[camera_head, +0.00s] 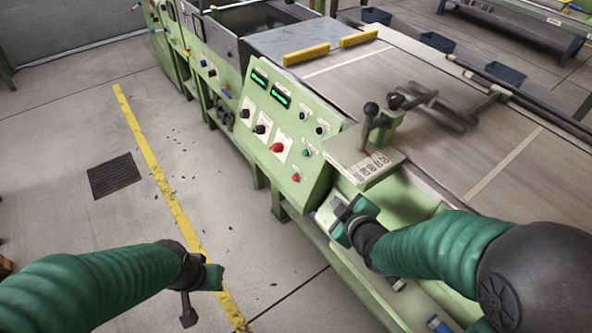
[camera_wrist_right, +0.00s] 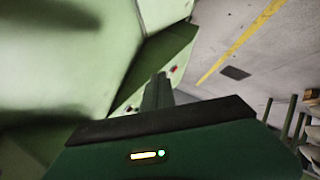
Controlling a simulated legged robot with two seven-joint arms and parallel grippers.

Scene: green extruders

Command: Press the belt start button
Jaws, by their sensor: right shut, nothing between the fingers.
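The green control panel (camera_head: 262,163) slopes on the near side of the belt machine. It carries a large red button (camera_head: 277,147), a green button (camera_head: 306,152) and a small red button (camera_head: 296,178). I cannot read which label marks belt start. My right gripper (camera_head: 338,209) is right of and below these buttons, apart from them. In the right wrist view its fingers (camera_wrist_right: 158,90) are shut and empty, with part of the panel (camera_wrist_right: 178,62) beyond them. My left gripper (camera_head: 188,308) hangs over the floor at the lower left; its opening is unclear.
A lever (camera_head: 369,122) stands on a green box right of the panel. The wide belt (camera_head: 500,150) lies behind it. Green machine surfaces (camera_wrist_right: 60,50) are close to my right gripper. The floor (camera_head: 90,130) at left is open, with a yellow line (camera_head: 160,182).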

